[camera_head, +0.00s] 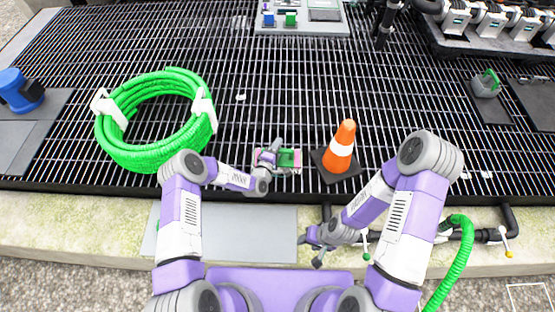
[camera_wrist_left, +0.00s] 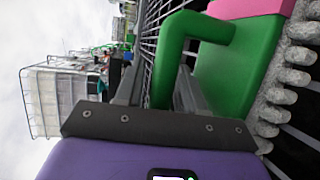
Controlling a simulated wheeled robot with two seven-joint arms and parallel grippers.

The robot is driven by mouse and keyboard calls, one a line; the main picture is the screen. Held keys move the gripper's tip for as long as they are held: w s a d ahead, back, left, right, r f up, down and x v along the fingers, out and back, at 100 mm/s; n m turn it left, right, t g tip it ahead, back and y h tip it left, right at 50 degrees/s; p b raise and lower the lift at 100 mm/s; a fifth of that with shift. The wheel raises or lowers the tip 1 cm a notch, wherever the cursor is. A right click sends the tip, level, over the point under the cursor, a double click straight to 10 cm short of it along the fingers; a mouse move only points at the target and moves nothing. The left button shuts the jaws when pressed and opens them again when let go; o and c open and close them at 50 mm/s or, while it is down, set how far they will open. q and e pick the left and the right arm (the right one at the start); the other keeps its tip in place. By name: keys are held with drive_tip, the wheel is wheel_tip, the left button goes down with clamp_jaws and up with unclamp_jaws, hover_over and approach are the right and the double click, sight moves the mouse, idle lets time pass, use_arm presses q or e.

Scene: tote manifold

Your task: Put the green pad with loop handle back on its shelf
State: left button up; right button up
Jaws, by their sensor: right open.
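The green pad (camera_head: 287,158) has a pink edge and is at my left gripper (camera_head: 268,158), over the dark grating near its front edge. In the left wrist view the pad (camera_wrist_left: 235,70) shows large, with its green loop handle (camera_wrist_left: 190,27) and a knobbly grey fringe along one side. The fingers of my left gripper (camera_wrist_left: 160,88) lie on both sides of the handle and appear shut on it. My right gripper (camera_head: 317,250) is open and empty, low over the front ledge, right of a grey plate. Which surface is the pad's shelf cannot be told.
An orange cone (camera_head: 342,145) stands just right of the pad. A green hose coil (camera_head: 155,120) lies at left, beside a blue object (camera_head: 20,90). A grey tray (camera_head: 325,28) is at the back. A grey block with a green handle (camera_head: 487,84) is at right.

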use_arm(q)
clamp_jaws()
drive_tip(key=shift+r, duration=0.1)
